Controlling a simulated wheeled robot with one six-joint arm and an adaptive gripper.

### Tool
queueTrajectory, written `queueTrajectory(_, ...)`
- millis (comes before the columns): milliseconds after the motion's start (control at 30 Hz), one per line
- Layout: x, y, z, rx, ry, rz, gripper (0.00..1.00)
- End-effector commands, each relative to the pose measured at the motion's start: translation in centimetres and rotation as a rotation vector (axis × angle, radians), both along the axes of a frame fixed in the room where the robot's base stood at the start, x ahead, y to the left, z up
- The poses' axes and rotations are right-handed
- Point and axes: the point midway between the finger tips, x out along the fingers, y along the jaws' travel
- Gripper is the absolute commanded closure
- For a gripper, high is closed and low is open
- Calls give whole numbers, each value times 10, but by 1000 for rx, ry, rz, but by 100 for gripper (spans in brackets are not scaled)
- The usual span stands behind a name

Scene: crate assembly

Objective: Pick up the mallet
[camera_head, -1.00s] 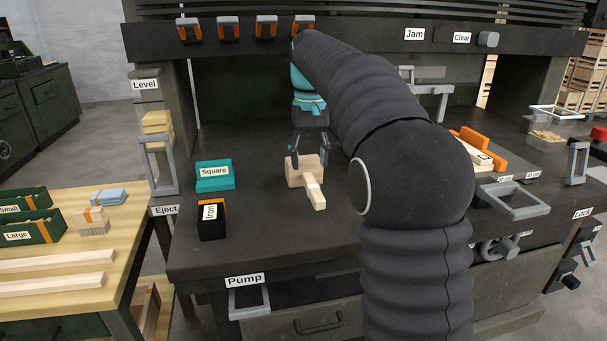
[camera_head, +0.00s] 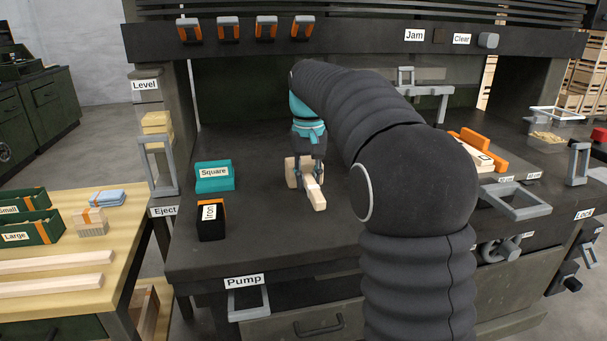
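The mallet (camera_head: 315,194) is pale wood and lies on the dark bench top, its handle pointing toward the front. Its block head is partly covered by my gripper (camera_head: 306,163). My gripper points down and is low over the head, with its fingers at the head's level. The fingertips are small and partly hidden, so I cannot tell whether they are closed on the head or only beside it.
A teal block labelled Square (camera_head: 214,184) and a dark block labelled Iron (camera_head: 211,221) stand left of the mallet. A grey Pump handle (camera_head: 249,303) is at the bench's front. Orange and pale pieces (camera_head: 482,150) lie at right. The bench around the mallet is clear.

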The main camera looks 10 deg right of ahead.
Motion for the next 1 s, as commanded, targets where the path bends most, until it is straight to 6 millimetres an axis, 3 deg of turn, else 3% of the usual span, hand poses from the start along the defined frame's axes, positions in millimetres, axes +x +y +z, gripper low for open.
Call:
queueTrajectory(467, 0, 0, 5, 0, -1, 0, 100)
queueTrajectory(733, 1, 0, 43, 0, -4, 0, 100)
queueTrajectory(1000, -18, -58, 78, 0, -3, -5, 100)
